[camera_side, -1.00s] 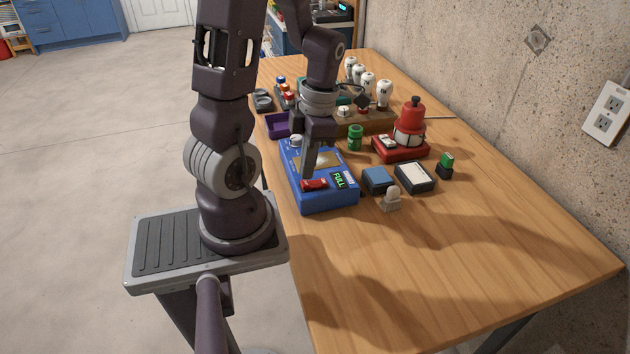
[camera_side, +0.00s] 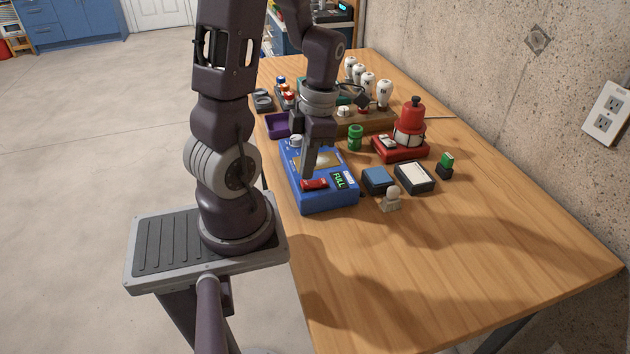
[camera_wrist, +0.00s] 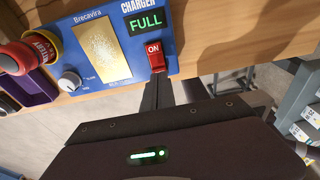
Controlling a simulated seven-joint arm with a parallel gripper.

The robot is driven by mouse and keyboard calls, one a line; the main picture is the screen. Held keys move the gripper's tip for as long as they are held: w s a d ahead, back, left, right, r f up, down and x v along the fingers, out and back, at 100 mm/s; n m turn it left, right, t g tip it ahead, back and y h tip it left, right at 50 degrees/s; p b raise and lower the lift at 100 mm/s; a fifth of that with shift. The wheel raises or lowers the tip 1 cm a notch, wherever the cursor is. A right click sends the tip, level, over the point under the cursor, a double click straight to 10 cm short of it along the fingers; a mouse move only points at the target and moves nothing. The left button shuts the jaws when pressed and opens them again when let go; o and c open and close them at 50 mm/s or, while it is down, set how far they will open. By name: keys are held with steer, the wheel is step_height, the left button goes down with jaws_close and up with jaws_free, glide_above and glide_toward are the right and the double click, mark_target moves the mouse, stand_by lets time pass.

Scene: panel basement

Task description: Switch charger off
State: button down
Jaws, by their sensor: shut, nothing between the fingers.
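The charger (camera_side: 322,200) is a blue box on the table near its left edge. It also shows in the wrist view (camera_wrist: 85,62), labelled CHARGER, with a lit green FULL display (camera_wrist: 145,22). Its red rocker switch (camera_wrist: 156,57) has ON lettering at its upper end; it also shows in the side view (camera_side: 314,184). My gripper (camera_side: 309,174) is shut and empty, pointing down over the charger with its fingertips at the switch. In the wrist view the fingers (camera_wrist: 157,92) reach the switch's lower end. I cannot tell whether they touch it.
A blue block (camera_side: 377,180), a black-and-white box (camera_side: 414,177) and a small pale figure (camera_side: 390,199) stand right of the charger. A green cylinder (camera_side: 355,138) and a red device (camera_side: 408,140) stand behind. The front right of the table is clear.

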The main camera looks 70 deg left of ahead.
mark_target(309, 183)
steer(key=shift+f, duration=0.95)
stand_by(0.5)
steer(key=shift+r, duration=3.5)
steer(key=d+r+m+t, duration=0.3)
steer(key=d+r+m, duration=0.3)
steer(key=m, duration=1.2)
steer(key=d+r+m+t, duration=0.4)
steer(key=d+m, duration=0.6)
steer(key=m, duration=0.8)
steer(key=shift+v, duration=0.9)
